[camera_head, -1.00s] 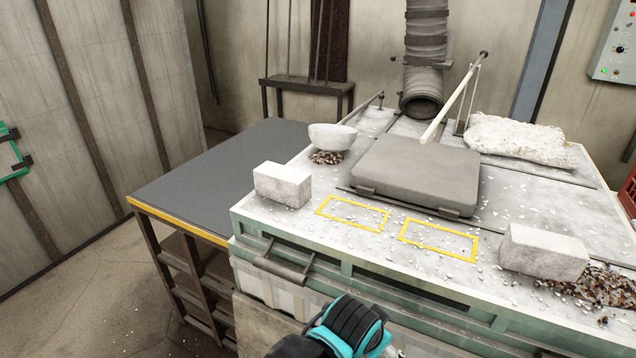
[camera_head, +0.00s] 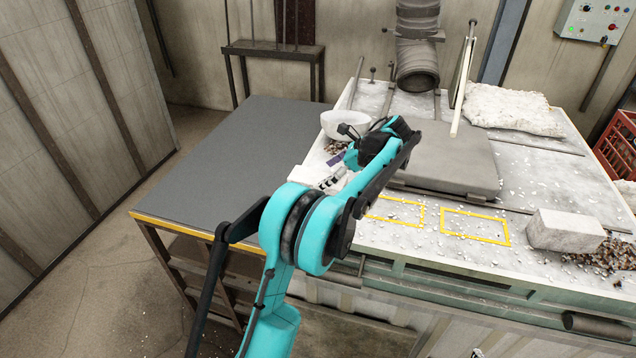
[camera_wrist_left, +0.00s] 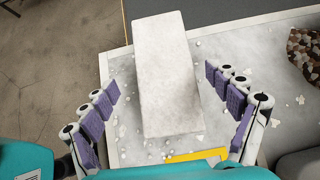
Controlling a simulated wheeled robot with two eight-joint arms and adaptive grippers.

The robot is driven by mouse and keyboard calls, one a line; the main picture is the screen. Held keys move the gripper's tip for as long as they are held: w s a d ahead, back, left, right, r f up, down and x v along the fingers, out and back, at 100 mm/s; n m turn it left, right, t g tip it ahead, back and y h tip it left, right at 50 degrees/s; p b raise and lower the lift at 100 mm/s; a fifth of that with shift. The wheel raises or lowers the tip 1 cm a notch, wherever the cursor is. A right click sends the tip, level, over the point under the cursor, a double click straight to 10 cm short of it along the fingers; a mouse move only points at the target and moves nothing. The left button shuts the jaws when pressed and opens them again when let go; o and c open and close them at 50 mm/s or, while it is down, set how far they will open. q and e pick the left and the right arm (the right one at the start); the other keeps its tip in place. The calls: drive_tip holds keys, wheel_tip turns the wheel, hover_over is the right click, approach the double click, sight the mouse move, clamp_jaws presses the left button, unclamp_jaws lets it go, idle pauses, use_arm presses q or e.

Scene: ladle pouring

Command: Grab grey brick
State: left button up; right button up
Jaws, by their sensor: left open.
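A pale grey brick (camera_wrist_left: 166,75) lies lengthwise between the spread, purple-padded fingers of my left gripper (camera_wrist_left: 162,84) in the left wrist view. The gripper is open, with a gap on each side of the brick. In the head view my left gripper (camera_head: 332,174) is over the table's left front, and my arm and gripper hide most of this brick (camera_head: 302,175). A second pale grey brick (camera_head: 566,231) lies at the right front of the table, beside dark gravel. My right gripper is not in view.
Two yellow outlines (camera_head: 476,226) mark the table front, the left one partly behind my arm. A grey slab-like lid (camera_head: 450,160) lies behind them. A white bowl (camera_head: 345,124) stands behind my gripper. A dark side table (camera_head: 225,150) at left is bare.

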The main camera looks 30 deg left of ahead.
sight(309, 182)
use_arm(q)
drive_tip(key=x, duration=0.2)
drive_tip(key=shift+w+a+f, duration=0.1)
drive_tip(key=shift+a+f, duration=0.15)
drive_tip(key=shift+a, duration=0.1)
drive_tip(key=x, duration=0.5)
drive_tip(key=shift+w+a+f+b, duration=0.1)
drive_tip(key=shift+w+f+b, duration=0.15)
drive_tip(key=shift+b, duration=0.15)
drive_tip(key=shift+s+r, duration=0.1)
drive_tip(key=c, duration=2)
drive_tip(key=shift+o, duration=0.2)
drive_tip(key=shift+r, duration=0.15)
